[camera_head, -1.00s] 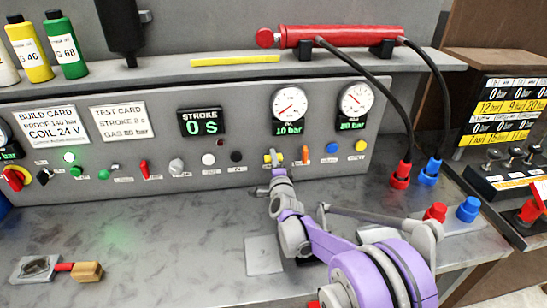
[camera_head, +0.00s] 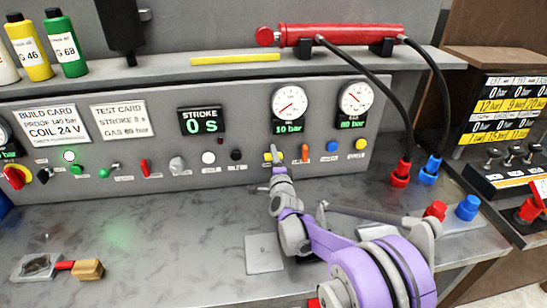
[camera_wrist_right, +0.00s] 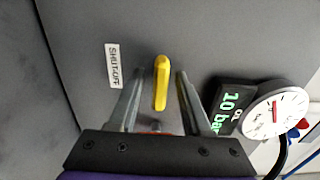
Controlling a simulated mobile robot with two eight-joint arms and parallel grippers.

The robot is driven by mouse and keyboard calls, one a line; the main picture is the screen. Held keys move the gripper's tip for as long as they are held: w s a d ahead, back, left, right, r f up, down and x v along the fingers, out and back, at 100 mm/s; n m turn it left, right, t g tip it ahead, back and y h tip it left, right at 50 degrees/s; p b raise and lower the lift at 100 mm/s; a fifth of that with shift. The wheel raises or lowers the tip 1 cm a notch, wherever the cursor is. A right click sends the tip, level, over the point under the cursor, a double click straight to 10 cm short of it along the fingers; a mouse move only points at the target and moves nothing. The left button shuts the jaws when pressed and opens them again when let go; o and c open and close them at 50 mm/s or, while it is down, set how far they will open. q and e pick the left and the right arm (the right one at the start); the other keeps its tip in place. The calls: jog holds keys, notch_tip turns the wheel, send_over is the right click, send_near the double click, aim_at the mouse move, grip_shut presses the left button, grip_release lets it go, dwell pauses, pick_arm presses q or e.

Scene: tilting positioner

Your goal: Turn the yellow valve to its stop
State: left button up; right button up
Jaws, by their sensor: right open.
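The yellow valve (camera_head: 267,157) is a small lever on the grey panel, below the left one of two round gauges. In the right wrist view the yellow valve (camera_wrist_right: 161,84) stands lengthwise between my two fingers, with a gap on each side, beside a "SHUT-OFF" label (camera_wrist_right: 113,66). My right gripper (camera_head: 274,172) is open at the panel, close in front of the valve, and partly hides it in the head view. In the wrist view no finger of the right gripper (camera_wrist_right: 161,76) visibly touches the lever. My left gripper is not in view.
An orange lever (camera_head: 305,152) and blue (camera_head: 332,146) and yellow (camera_head: 360,145) knobs sit close right of the valve. The gauge (camera_head: 290,102) above reads 10 bar. Two black hoses hang at the right to red (camera_head: 400,175) and blue couplings.

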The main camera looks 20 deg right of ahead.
jog(key=b+v, duration=0.1)
jog(key=v, duration=1)
jog(key=shift+w, duration=0.1)
jog(key=s+a+f+n+g+y, duration=0.1)
jog(key=s+a+n+g+y, duration=0.1)
jog(key=s+n, duration=0.3)
jog(key=s+a+f+n+g+y+p, duration=0.1)
jog(key=s+a+f+n+g+y, duration=0.1)
jog(key=s, duration=0.5)
jog(key=s+a+f+n+g+y, duration=0.1)
jog(key=s+a+f+n+g, duration=0.1)
jog(key=s+a+n, duration=0.4)
jog(key=shift+s+f+n+g+y, duration=0.1)
jog(key=shift+s+n+g+y, duration=0.25)
jog(key=shift+n, duration=0.35)
jog(key=shift+s+f+n+g+y, duration=0.15)
jog(key=shift+n+g, duration=0.3)
jog(key=shift+n, duration=0.25)
jog(key=s+d+f+n+g+h+p, duration=0.1)
jog(key=s+f+n+g, duration=0.3)
jog(key=s, duration=0.8)
jog(key=shift+s+d+f+n+h, duration=0.15)
jog(key=shift+d+f+n+h, duration=0.15)
jog(key=shift+f+n, duration=0.15)
